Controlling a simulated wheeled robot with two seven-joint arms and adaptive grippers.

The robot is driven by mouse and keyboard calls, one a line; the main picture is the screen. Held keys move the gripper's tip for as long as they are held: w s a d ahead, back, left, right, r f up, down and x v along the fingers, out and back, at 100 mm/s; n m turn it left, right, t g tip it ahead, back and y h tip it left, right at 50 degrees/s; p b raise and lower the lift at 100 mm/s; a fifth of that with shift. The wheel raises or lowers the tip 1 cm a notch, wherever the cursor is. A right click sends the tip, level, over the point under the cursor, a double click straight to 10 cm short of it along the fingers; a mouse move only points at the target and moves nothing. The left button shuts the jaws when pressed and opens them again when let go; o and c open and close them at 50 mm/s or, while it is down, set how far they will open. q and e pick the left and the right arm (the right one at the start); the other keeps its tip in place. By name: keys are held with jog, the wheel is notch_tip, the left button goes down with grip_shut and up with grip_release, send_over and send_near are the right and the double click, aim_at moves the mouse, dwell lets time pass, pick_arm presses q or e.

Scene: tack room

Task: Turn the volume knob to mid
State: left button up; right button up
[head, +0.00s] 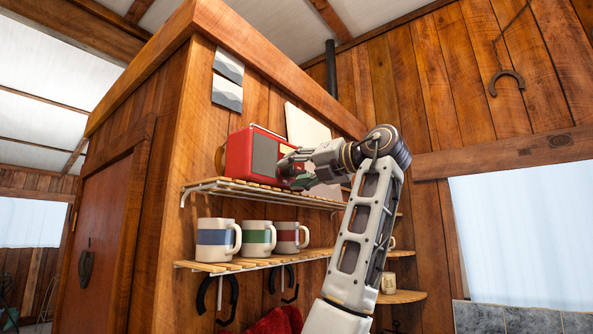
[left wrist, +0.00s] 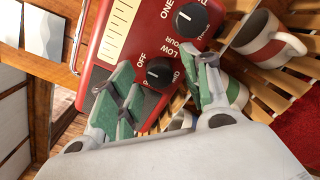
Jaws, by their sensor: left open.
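A red radio (head: 252,157) stands on the upper slatted shelf in the head view. In the left wrist view its red face (left wrist: 139,42) shows a pale dial scale and two black knobs. The lower knob (left wrist: 158,72) has "OFF" and "LOW" printed around it; the upper knob (left wrist: 187,18) has lettering ending in "ONE". My left gripper (head: 289,171) is at the radio's right side, open. In the left wrist view its green-padded fingers (left wrist: 168,88) lie on either side of the lower knob; I cannot tell whether they touch it. My right gripper is not in view.
The upper shelf (head: 226,186) has a slatted edge below the radio. Several mugs (head: 257,238) stand on the lower shelf (head: 225,267), close under my gripper. A pale panel (head: 304,126) is behind the radio. Two small pictures (head: 228,80) hang on the wooden wall.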

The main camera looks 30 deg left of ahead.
pick_arm(q)
jog(key=c, duration=1.1)
jog(key=shift+o, duration=0.2)
